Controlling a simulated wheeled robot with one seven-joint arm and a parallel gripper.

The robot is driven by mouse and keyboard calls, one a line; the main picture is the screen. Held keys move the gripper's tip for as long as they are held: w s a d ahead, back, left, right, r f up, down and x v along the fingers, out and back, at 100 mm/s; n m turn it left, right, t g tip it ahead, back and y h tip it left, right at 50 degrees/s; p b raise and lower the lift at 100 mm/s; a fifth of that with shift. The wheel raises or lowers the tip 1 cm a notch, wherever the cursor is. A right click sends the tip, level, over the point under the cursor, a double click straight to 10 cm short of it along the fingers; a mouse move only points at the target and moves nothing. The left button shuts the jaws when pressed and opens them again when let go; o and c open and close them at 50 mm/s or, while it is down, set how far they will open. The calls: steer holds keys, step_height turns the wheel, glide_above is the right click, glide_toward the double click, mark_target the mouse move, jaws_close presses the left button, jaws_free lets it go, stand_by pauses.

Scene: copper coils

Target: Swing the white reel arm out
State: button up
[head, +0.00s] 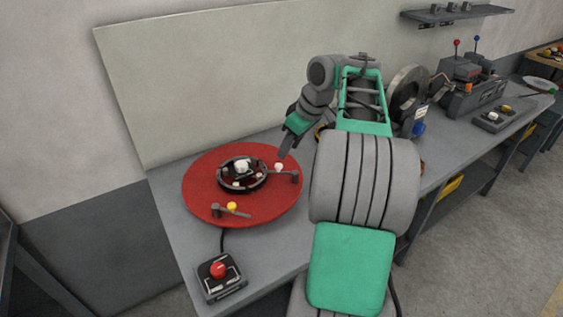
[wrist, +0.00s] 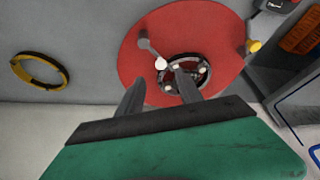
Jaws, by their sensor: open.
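The white reel arm (head: 284,172) is a short grey bar with a white knob on a red round plate (head: 205,205). In the wrist view its white knob (wrist: 161,63) sits close beside the dark hub (wrist: 183,73), and its other end lies nearer the plate's edge. My gripper (head: 284,153) is open and empty, pointing down just above and behind the white knob in the head view. In the wrist view my gripper's two fingers (wrist: 159,90) stand apart, with the white knob beyond them; they do not visibly touch it.
A second reel arm with a yellow knob (head: 231,206) lies at the plate's front. A box with a red button (head: 218,269) stands on the bench's front corner. A yellow ring (wrist: 40,70) lies on the bench in the wrist view. A machine (head: 470,88) stands farther right.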

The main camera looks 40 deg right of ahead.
mark_target(279, 164)
steer(key=b+x, duration=0.1)
steer(key=x, duration=0.6)
steer(key=shift+f, duration=0.2)
steer(key=shift+c, duration=0.4)
jaws_close()
steer(key=shift+w, duration=0.1)
stand_by(0.5)
